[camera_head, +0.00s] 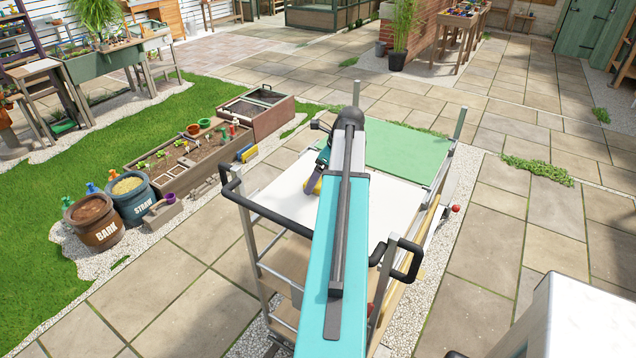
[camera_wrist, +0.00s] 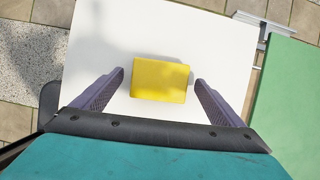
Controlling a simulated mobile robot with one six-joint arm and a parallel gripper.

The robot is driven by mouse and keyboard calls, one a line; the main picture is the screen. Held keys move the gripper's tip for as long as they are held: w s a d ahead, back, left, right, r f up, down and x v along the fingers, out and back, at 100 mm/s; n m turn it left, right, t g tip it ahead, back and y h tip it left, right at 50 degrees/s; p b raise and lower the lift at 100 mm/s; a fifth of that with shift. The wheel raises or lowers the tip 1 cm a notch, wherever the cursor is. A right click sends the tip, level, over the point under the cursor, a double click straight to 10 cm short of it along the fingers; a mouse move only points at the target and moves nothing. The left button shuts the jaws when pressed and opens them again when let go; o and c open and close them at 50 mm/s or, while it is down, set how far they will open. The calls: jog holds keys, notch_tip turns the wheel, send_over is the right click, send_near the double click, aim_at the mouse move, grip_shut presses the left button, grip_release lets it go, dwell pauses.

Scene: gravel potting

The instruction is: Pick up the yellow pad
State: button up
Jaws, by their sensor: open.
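In the wrist view the yellow pad (camera_wrist: 160,80) lies flat on a white surface (camera_wrist: 220,40). My gripper (camera_wrist: 160,83) is open, with one dark finger on the left of the pad and one on the right. A gap shows between each finger and the pad. I cannot tell how high the fingers are above the surface.
A green panel (camera_head: 400,150) lies beside the white top. The cart has black handles (camera_head: 405,262) and upright posts. A planter bed (camera_head: 180,160) and pots labelled straw (camera_head: 133,200) and bark (camera_head: 95,222) stand to the left. Paving is open on the right.

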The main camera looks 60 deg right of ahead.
jog(key=shift+c, duration=0.2)
jog(key=c, duration=1.1)
jog(key=shift+r, duration=0.15)
jog(key=shift+c, duration=0.2)
jog(key=shift+r+b, duration=0.75)
jog(key=shift+r, duration=0.55)
jog(key=shift+s+d+r, duration=0.1)
jog(key=shift+s+r, duration=0.05)
jog(key=shift+r, duration=0.15)
jog(key=s+d+b, duration=0.1)
jog(key=s, duration=0.4)
jog(key=s+r+b, duration=0.1)
jog(key=s+b, duration=0.1)
jog(key=s, duration=0.3)
jog(key=s+d+b, duration=0.1)
jog(key=s, duration=0.4)
jog(key=shift+s+d+r, duration=0.25)
jog(key=shift+d+r, duration=0.05)
